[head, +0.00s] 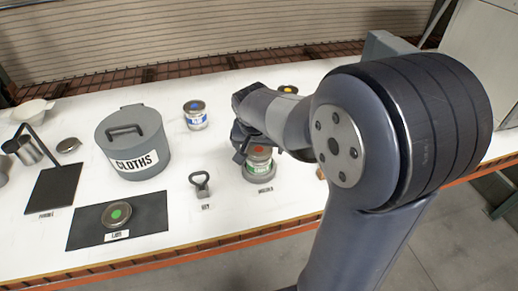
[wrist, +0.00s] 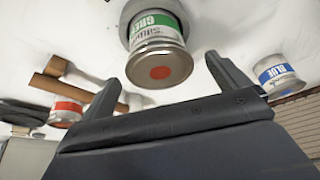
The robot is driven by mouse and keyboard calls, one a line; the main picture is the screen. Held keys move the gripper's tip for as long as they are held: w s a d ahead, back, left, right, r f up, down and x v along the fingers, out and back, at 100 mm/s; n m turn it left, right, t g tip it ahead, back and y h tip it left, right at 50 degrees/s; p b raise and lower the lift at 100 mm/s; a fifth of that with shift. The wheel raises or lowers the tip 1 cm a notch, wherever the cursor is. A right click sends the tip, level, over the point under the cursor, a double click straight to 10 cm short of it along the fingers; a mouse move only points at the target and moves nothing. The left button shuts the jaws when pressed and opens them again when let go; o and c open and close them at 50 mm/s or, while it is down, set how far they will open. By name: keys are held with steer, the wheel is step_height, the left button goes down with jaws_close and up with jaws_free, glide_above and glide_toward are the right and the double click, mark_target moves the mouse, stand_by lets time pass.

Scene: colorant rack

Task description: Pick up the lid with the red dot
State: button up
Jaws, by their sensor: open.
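The lid with the red dot (wrist: 174,66) sits on top of a can with a green label (wrist: 157,27). In the head view the lid (head: 260,150) and can (head: 258,169) stand upright in a round grey base (head: 262,179), partly hidden by my arm. My gripper (wrist: 160,72) is open, with one finger on each side of the lid in the wrist view. I see no contact between fingers and lid. In the head view my gripper (head: 242,146) is beside the can top, largely covered by my own arm.
A blue-label can (head: 196,119) stands behind. A grey CLOTHS bin (head: 133,150) is to the left. A green-dot lid (head: 116,215) lies on a black mat (head: 83,229). A red-label can (wrist: 66,113) and a mallet (wrist: 65,88) show in the wrist view.

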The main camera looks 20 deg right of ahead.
steer(key=shift+f, duration=0.1)
steer(key=c, duration=1)
